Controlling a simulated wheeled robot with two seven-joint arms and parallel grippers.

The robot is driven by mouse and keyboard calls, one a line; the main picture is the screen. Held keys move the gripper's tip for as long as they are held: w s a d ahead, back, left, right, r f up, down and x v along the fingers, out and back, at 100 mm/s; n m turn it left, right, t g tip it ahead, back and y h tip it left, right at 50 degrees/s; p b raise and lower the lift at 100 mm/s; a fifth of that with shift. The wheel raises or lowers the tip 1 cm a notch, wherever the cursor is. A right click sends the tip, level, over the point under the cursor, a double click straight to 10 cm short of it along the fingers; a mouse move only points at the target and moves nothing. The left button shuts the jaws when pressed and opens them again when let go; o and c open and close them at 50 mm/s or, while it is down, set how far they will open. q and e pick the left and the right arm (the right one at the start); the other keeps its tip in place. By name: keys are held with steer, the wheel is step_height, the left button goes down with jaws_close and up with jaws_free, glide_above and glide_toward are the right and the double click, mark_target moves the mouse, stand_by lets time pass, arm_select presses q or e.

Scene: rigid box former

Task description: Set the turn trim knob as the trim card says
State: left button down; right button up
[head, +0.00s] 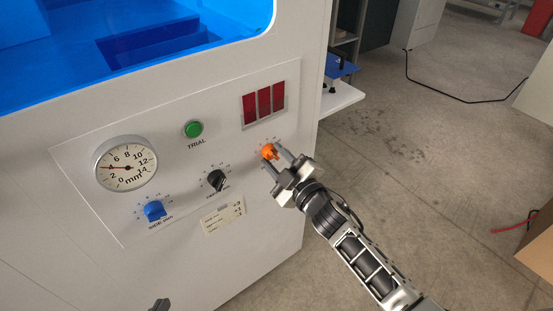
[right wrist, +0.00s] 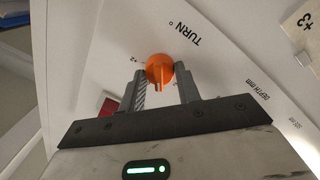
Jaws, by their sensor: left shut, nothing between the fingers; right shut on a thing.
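The orange turn trim knob (head: 269,152) is on the right part of the machine's sloped panel. In the right wrist view the knob (right wrist: 160,70) sits by the label "TURN °", with a "+2" scale mark near it. My right gripper (head: 279,160) is shut on this knob, one finger on each side. Its fingers (right wrist: 162,88) hide part of the scale. The trim card (head: 223,215) is low on the panel; its lines are too small to read in the head view. A "+3" shows on its corner in the right wrist view (right wrist: 298,28). My left gripper (head: 160,304) just shows at the bottom edge, shut and empty.
The panel also has a round mm gauge (head: 127,167), a green TRIAL button (head: 193,129), a blue knob (head: 154,210), a black knob (head: 216,180) and a red three-window display (head: 264,104). A white shelf (head: 342,98) juts out to the right.

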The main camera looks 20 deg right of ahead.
stand_by(0.3)
steer(key=o, duration=1)
steer(key=v, duration=1.6)
steer(key=shift+a, duration=0.1)
steer(key=s+a+f+m+g+p, duration=0.1)
steer(key=s+a+f+m+g, duration=0.1)
steer(key=s+m, duration=0.1)
steer(key=s+a+f+m+g+h, duration=0.1)
steer(key=s+a+f+m+g, duration=0.1)
steer(key=s+m, duration=0.1)
steer(key=s+a+f+m+g+h+p, duration=0.1)
steer(key=s+a+m+g, duration=0.1)
steer(key=m+g, duration=0.1)
steer(key=shift+s+a+f+m+p, duration=0.2)
steer(key=shift+s+f+m+p, duration=0.15)
steer(key=shift+m, duration=0.45)
